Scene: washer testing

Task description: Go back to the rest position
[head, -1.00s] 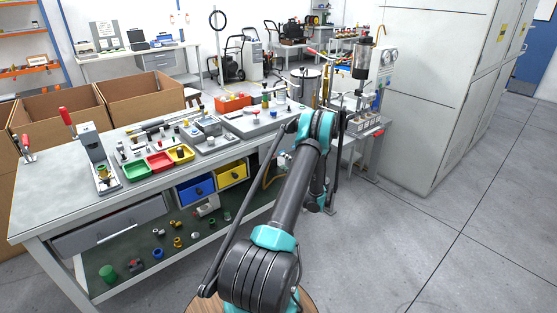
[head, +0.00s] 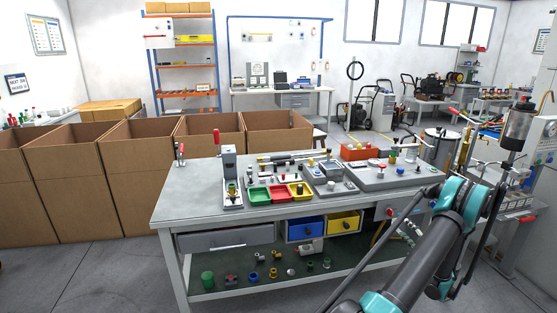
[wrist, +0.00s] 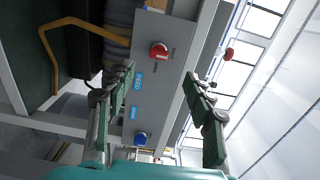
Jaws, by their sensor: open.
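My gripper (wrist: 165,100) shows in the wrist view with its two green-padded fingers apart and nothing between them. Beyond the fingers is a grey panel (wrist: 165,85) with a red knob (wrist: 158,51) and a blue knob (wrist: 140,136); the fingers appear apart from it. In the head view my arm reaches up from the lower right beside the right end of the workbench (head: 190,205). The gripper itself cannot be made out in the head view.
The workbench holds green, red and yellow trays (head: 280,194), a clamp fixture (head: 231,180) and an orange bin (head: 360,151). Open cardboard boxes (head: 140,170) stand behind and to the left. A test stand (head: 515,135) is at the right. Floor at front left is clear.

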